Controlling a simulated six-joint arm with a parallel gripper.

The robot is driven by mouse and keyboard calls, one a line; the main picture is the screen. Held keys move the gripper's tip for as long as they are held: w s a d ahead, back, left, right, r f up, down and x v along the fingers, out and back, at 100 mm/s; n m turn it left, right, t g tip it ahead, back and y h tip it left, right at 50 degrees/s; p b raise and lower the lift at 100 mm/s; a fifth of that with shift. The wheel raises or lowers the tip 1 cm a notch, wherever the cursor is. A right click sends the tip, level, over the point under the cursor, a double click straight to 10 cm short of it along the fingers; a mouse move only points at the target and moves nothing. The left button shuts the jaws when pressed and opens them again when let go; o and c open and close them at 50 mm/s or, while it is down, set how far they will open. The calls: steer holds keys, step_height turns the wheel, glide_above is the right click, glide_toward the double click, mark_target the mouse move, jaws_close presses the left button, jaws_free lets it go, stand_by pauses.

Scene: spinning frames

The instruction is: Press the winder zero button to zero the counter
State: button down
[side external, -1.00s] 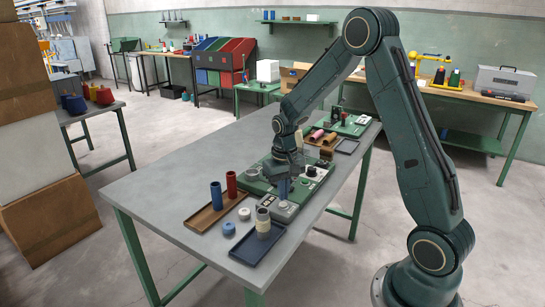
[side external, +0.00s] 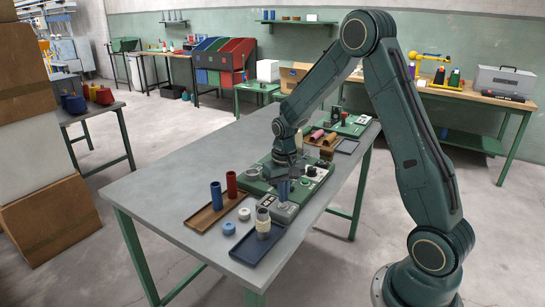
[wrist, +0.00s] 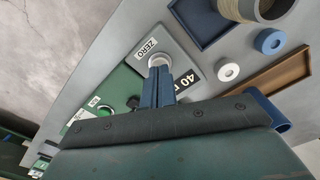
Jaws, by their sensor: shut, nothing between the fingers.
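A grey winder counter box (wrist: 180,50) stands on the table, with a white label reading ZERO (wrist: 146,48). Beside the label is a round pale button (wrist: 157,60), and a black display (wrist: 188,82) shows a 40. My gripper (wrist: 158,72) is shut and empty, its blue fingers pointing down at the button. The tips overlap the button's near edge in the wrist view; I cannot tell whether they touch it. In the side view my gripper (side external: 284,198) is just above the box (side external: 283,213), and the button is hidden.
A green winder base (side external: 256,187) with knobs lies behind the box. A brown tray (side external: 211,218) with blue and red spools is to the left. A dark blue tray (side external: 265,248) with a thread-wound spool is in front. The table's left part is clear.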

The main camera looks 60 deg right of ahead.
steer(key=shift+f, duration=0.55)
stand_by(0.5)
steer(key=shift+r, duration=3.5)
steer(key=s+a+r+n+t, duration=0.3)
steer(key=s+a+r, duration=0.55)
steer(key=r, duration=0.35)
steer(key=s+a+r+n+t, duration=0.1)
steer(key=s+a, duration=0.2)
steer(key=s, duration=0.3)
steer(key=s+a+r+n+t, duration=0.1)
steer(key=s+a+r+n, duration=0.1)
steer(key=s, duration=0.4)
steer(key=shift+s+a+r+t, duration=0.25)
steer(key=shift+a+t, duration=0.05)
steer(key=shift+a, duration=0.3)
